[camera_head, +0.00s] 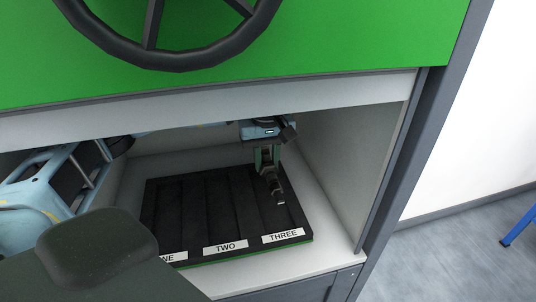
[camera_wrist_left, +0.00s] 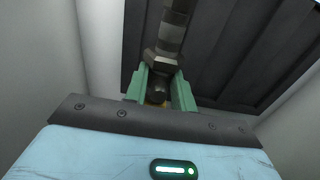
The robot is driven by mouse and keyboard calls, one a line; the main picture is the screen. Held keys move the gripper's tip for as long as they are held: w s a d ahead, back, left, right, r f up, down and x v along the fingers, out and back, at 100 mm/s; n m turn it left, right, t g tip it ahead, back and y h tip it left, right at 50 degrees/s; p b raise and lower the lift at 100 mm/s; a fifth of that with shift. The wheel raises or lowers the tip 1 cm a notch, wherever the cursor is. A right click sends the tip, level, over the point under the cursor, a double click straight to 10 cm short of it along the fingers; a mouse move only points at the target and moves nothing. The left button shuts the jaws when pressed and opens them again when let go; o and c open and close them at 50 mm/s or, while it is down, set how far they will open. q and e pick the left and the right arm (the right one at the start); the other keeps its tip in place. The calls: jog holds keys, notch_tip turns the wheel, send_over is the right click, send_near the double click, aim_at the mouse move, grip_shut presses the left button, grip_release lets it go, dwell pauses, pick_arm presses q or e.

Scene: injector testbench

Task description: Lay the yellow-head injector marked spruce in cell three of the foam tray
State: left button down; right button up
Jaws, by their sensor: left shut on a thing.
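My left gripper (camera_head: 267,158) reaches into the bay and is shut on an injector (camera_head: 276,188), a dark, stepped body with grey bands. In the left wrist view the fingers (camera_wrist_left: 161,95) clasp the injector (camera_wrist_left: 172,42) near its hexagonal part, and a bit of yellow shows between them. No spruce marking can be read. The black foam tray (camera_head: 205,247) lies on the bay floor with long cells labelled TWO, THREE and one partly hidden label. The injector is over cell three (camera_head: 284,236), roughly along it; I cannot tell whether it touches the foam. My right gripper is not in view.
Pale bay walls stand close, with the right wall (camera_head: 335,165) just beyond cell three. A light lintel (camera_head: 215,115) under the green panel (camera_head: 330,35) overhangs the opening. A black handwheel (camera_head: 165,58) is above. The visible parts of the other cells look empty.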

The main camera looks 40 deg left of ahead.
pick_arm(q)
notch_tip(320, 180, down, 4)
jog(key=shift+f+b, duration=0.25)
jog(key=shift+b, duration=0.5)
jog(key=shift+f, duration=0.6)
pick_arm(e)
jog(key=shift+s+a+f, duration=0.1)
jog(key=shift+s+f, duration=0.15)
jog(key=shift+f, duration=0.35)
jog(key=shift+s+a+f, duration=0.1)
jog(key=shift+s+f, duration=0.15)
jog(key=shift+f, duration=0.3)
pick_arm(q)
jog(key=c, duration=1.5)
grip_release()
jog(key=o, duration=0.4)
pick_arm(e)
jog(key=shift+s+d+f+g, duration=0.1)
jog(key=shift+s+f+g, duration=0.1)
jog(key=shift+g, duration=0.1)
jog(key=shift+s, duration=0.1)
